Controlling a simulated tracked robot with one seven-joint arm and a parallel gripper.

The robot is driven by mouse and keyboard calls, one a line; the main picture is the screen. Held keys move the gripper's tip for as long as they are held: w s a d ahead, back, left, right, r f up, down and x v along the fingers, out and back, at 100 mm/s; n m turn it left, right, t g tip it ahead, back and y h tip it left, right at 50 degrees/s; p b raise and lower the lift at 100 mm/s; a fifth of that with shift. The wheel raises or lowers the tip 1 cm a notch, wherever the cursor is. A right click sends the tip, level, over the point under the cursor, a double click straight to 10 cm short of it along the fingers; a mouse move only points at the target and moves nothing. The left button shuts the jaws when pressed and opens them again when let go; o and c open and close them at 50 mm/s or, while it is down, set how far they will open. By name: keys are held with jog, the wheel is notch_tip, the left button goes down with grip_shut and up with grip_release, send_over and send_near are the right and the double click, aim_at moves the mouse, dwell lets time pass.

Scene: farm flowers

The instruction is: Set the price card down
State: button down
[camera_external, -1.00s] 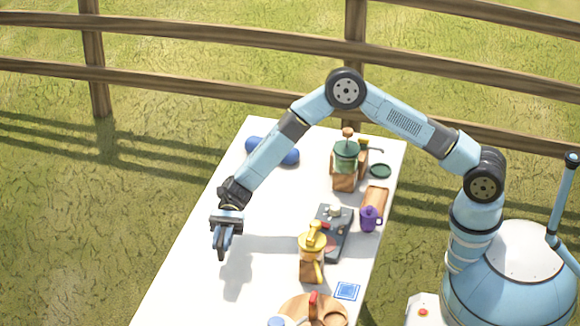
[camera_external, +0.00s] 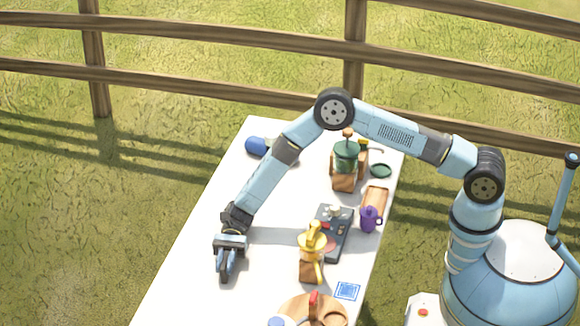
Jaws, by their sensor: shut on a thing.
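My gripper (camera_external: 226,272) is above the left part of the white table (camera_external: 205,245), pointing down, with its fingers close together. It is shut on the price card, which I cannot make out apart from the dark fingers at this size. I cannot tell whether the card touches the tabletop. A flat blue-and-white square (camera_external: 347,291) lies near the table's right edge, apart from my gripper.
A yellow-topped grinder (camera_external: 311,252) stands right of my gripper, by a dark tray (camera_external: 335,226). A purple jug (camera_external: 370,218), a green-and-wood grinder (camera_external: 345,163) and a blue roll (camera_external: 257,146) stand farther back. A round wooden board (camera_external: 298,307) is in front. The table's left side is clear.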

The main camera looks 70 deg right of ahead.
aim_at(226, 256)
jog(key=shift+w+d, duration=0.2)
jog(key=shift+d, duration=1.15)
jog(key=shift+w+d, duration=0.2)
jog(key=shift+d, duration=1.1)
jog(key=shift+a, duration=0.15)
